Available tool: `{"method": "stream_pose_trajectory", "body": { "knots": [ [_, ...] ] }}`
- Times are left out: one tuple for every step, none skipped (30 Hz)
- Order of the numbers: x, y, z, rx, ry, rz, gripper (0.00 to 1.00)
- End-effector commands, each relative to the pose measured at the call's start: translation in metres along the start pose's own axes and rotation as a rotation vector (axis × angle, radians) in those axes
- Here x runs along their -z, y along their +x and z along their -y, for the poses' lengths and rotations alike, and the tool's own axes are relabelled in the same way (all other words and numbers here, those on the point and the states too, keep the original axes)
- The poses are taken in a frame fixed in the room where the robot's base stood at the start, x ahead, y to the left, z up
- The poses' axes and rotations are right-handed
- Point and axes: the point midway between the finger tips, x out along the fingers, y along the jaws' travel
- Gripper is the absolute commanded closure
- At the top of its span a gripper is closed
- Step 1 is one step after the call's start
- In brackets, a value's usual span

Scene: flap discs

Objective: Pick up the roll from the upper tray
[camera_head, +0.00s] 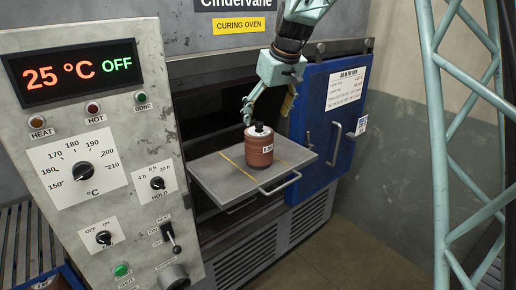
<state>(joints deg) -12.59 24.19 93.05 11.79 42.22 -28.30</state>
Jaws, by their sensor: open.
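The roll (259,148) is a reddish-brown cylinder with a small white label and a dark and white top. It stands upright on the upper tray (222,179), a flat grey tray with yellow lines that sticks out of the oven. My gripper (268,112) is above the roll, pointing down, with its fingers apart and nothing visible between them. The left fingertip is close to the roll's top edge; I cannot tell whether it touches.
The curing oven's control panel (105,180) stands at left, reading 25 °C and OFF. The blue oven door (318,125) is swung open at right. A tray handle (280,184) sticks out in front. A pale green lattice frame (437,130) stands at far right.

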Motion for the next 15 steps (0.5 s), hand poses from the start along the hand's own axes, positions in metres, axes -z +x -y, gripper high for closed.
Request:
{"method": "stream_pose_trajectory", "body": {
  "knots": [
    [0.0,0.0,0.0,0.0,0.0,0.0,0.2],
    [0.0,0.0,0.0,0.0,0.0,0.0,0.2],
    [0.0,0.001,0.0,0.0,0.0,0.0,0.2],
    [0.0,0.002,0.0,0.0,0.0,0.0,0.2],
    [0.0,0.002,0.0,0.0,0.0,0.001,0.2],
    [0.0,0.004,0.0,0.0,0.0,0.001,0.2],
    [0.0,0.006,0.0,0.0,0.0,0.001,0.2],
    [0.0,0.008,0.0,0.0,0.0,0.001,0.2],
    [0.0,0.011,0.0,0.0,0.0,0.001,0.2],
    [0.0,0.014,0.0,0.0,0.0,0.001,0.2],
    [0.0,0.017,0.0,0.0,0.0,0.001,0.2],
    [-0.001,0.022,0.0,0.001,0.0,0.002,0.2],
    [-0.001,0.025,0.0,0.001,0.0,0.002,0.2],
    [-0.001,0.029,0.0,0.001,0.0,0.002,0.2],
    [0.0,0.034,0.0,0.0,0.0,0.002,0.2]
  ]
}}
